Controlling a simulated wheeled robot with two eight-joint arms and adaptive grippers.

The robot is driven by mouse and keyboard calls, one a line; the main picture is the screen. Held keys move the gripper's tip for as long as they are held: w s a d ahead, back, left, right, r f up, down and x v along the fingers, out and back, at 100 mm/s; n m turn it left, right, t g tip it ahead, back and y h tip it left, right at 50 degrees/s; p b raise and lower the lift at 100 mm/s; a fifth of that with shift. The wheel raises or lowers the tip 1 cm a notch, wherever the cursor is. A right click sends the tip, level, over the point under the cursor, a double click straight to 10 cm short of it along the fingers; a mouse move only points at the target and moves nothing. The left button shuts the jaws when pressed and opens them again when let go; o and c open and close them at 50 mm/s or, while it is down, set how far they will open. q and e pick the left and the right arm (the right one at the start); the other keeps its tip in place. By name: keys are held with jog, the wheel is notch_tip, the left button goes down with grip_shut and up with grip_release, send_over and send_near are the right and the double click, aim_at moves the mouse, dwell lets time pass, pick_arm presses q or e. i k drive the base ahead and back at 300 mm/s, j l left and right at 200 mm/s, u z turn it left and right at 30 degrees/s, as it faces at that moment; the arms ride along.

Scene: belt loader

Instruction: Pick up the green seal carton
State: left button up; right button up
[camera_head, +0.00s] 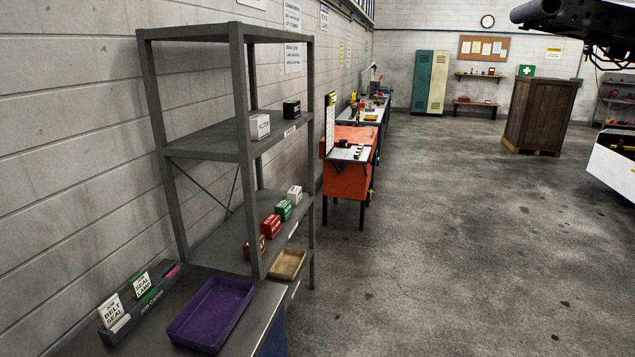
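A small green carton (284,210) with a pale label stands on the lower shelf of the grey metal rack (240,150). It is in a row between a red carton (270,227) and a white carton (295,195). The print on its label is too small to read. A brown carton (254,246) stands at the near end of the row, partly behind the rack's front post. Neither of my grippers is in view.
A purple tray (250,290) and a job card holder (140,306) lie on the bench in front. A tan tray (288,264) sits low in the rack. An orange cabinet (346,180) stands beyond it. The floor (430,240) to the right is clear.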

aim_at(284, 208)
jog(key=i+z, duration=0.3)
jog(key=i, duration=1.9)
jog(key=i+u, duration=0.2)
jog(key=i, duration=0.2)
jog(key=i+l+u, duration=0.25)
jog(key=i, duration=0.15)
jog(key=i+l+u, duration=0.2)
jog(key=i, duration=0.2)
jog(key=i+l+u, duration=0.15)
jog(key=i+u, duration=0.2)
jog(key=i+l+u, duration=0.2)
jog(key=u, duration=0.15)
jog(key=i+l+u, duration=0.35)
jog(key=k, duration=0.1)
